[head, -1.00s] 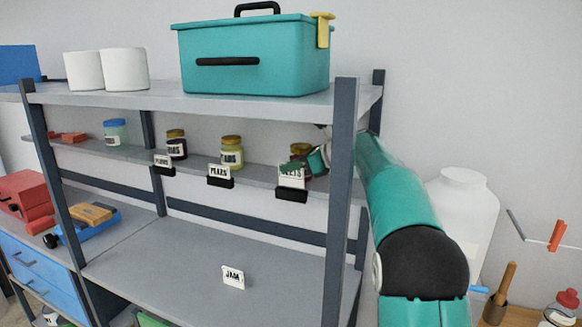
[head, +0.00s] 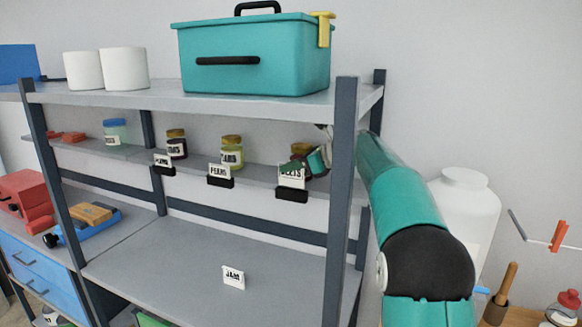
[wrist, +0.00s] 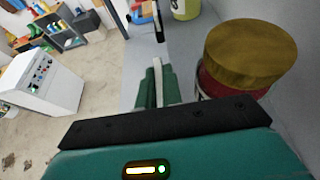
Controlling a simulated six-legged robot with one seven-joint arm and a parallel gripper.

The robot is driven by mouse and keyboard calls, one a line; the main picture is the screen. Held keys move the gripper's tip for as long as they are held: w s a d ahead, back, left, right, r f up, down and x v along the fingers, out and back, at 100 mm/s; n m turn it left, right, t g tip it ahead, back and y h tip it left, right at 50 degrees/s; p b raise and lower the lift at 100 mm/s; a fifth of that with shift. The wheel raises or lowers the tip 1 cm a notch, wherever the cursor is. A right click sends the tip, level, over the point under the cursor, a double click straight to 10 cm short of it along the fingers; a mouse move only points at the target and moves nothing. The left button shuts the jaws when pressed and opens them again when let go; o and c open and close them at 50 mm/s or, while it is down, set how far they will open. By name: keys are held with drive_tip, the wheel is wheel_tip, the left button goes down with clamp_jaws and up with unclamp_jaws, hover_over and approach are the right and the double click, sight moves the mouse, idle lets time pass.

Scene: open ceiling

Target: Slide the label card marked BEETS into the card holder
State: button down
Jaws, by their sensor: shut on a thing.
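The white BEETS card (head: 291,181) is upright at the middle shelf's front edge, right of the other labels. My gripper (head: 302,168) is shut on the card's upper part and hides some of its lettering. The black card holder (head: 291,195) is directly below, and the card's lower edge meets its top; I cannot tell how deep the card sits. In the wrist view my gripper (wrist: 155,88) holds the card (wrist: 158,74), seen nearly edge-on as a thin pale strip.
A red jar with a gold lid (wrist: 250,55) stands close behind my gripper. A dark shelf post (head: 341,200) is just right of the holder. PEARS (head: 219,171) and another card stand in holders to the left. A JAM card (head: 233,277) is on the lower shelf.

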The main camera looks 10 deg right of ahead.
sight(292, 187)
drive_tip(key=shift+f, duration=1.8)
drive_tip(key=c, duration=1.5)
unclamp_jaws()
drive_tip(key=v, duration=1.3)
drive_tip(key=shift+s+d+r, duration=0.1)
drive_tip(key=shift+s+d, duration=0.1)
drive_tip(key=shift+d, duration=0.1)
